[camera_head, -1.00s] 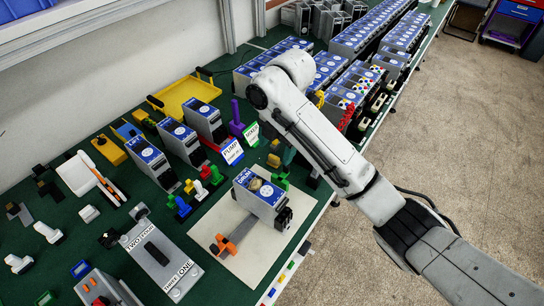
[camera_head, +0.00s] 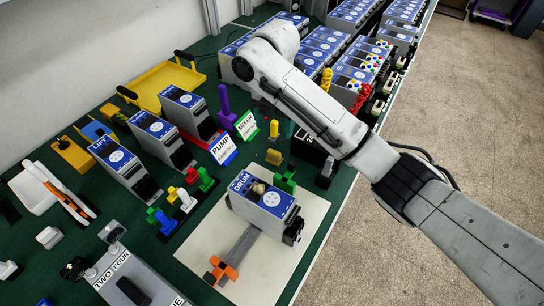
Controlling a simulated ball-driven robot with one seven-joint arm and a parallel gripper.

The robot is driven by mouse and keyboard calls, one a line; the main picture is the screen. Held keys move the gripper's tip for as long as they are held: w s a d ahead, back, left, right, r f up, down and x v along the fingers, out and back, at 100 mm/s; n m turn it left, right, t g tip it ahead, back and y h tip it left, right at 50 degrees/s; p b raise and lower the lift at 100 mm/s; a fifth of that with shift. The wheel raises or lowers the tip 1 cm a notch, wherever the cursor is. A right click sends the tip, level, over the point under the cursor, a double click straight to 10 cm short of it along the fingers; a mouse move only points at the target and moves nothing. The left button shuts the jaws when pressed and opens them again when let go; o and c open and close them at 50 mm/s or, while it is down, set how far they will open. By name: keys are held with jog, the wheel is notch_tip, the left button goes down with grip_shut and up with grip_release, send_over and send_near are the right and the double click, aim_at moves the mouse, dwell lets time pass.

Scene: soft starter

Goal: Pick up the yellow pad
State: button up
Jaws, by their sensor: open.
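I cannot tell for sure which thing is the yellow pad. A small flat yellow piece (camera_head: 274,157) lies on the green bench, right of the green MIXER sign and below a small upright yellow piece (camera_head: 274,128). A yellow block with a black knob (camera_head: 73,154) stands at the left. My arm reaches from the lower right to a bend at the upper middle, above the bench. My gripper does not show; it seems hidden behind the arm.
A grey DRUM unit (camera_head: 264,206) stands on a cream board (camera_head: 207,245), close to the small yellow pieces. Blue-topped units (camera_head: 128,168) and a yellow tray (camera_head: 168,92) stand to the left. Red, green and blue pieces (camera_head: 184,200) crowd the middle.

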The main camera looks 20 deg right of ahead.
aim_at(274, 152)
jog(key=f+p, duration=0.1)
jog(key=f, duration=0.9)
jog(key=shift+s+f+p, duration=0.15)
jog(key=shift+s+p, duration=0.05)
jog(key=shift+p, duration=0.15)
jog(key=shift+c, duration=0.3)
jog(key=c, duration=1.1)
